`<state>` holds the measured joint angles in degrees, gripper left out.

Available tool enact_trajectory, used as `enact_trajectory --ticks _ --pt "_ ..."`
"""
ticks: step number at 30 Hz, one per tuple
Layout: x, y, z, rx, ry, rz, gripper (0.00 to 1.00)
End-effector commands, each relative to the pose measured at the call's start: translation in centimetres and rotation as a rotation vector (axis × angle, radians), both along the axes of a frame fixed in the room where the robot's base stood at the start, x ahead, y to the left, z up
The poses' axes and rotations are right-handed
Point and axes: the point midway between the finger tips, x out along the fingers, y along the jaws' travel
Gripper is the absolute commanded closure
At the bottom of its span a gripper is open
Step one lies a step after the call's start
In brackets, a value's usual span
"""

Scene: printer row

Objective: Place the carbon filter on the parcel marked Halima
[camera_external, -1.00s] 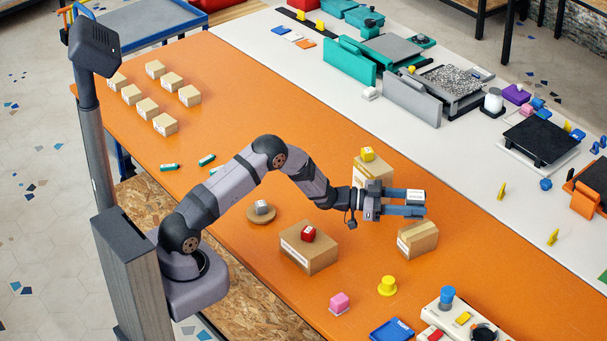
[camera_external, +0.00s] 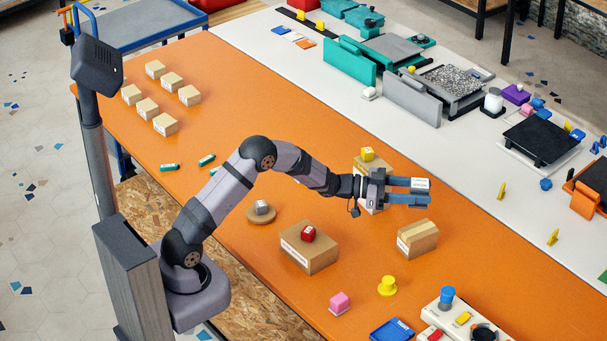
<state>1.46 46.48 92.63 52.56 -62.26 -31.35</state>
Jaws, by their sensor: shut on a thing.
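My gripper (camera_external: 424,192) is shut on a small white block with dark marks (camera_external: 420,184), held above the orange table. I take it for the carbon filter, but its marks are too small to read. Three larger cardboard parcels stand near it. One (camera_external: 361,178) is partly hidden behind my gripper and has a yellow cube (camera_external: 367,154) on top. One (camera_external: 309,256) at the centre bears a red cube (camera_external: 308,233). One (camera_external: 417,240) below and right of my gripper has a bare top. Their labels cannot be read, so I cannot tell which is Halima.
A round wooden coaster (camera_external: 251,217) holds a grey-white cube (camera_external: 262,207). A pink cube (camera_external: 339,302), a yellow knob-shaped piece (camera_external: 387,286) and a blue tray (camera_external: 392,331) lie toward the front. Several small parcels (camera_external: 165,125) stand at the far left. Printers (camera_external: 418,95) line the white strip.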

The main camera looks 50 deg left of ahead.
Motion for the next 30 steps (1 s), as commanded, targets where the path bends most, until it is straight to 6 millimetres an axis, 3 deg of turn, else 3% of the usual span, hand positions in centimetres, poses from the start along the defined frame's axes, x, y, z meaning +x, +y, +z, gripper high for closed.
enact_trajectory --ticks 3,15,18,26,30 --pt "-0.2 -0.9 -0.3 0.001 -0.008 -0.015 0.85" --pt "-0.9 -2.7 3.1 0.000 -0.006 -0.029 0.85" --pt "-0.1 -2.1 1.8 0.000 0.004 0.001 0.85" --pt "0.2 -1.8 0.8 0.000 0.001 0.019 0.85" --pt "0.2 -1.8 -1.1 -0.001 0.004 0.019 0.85"
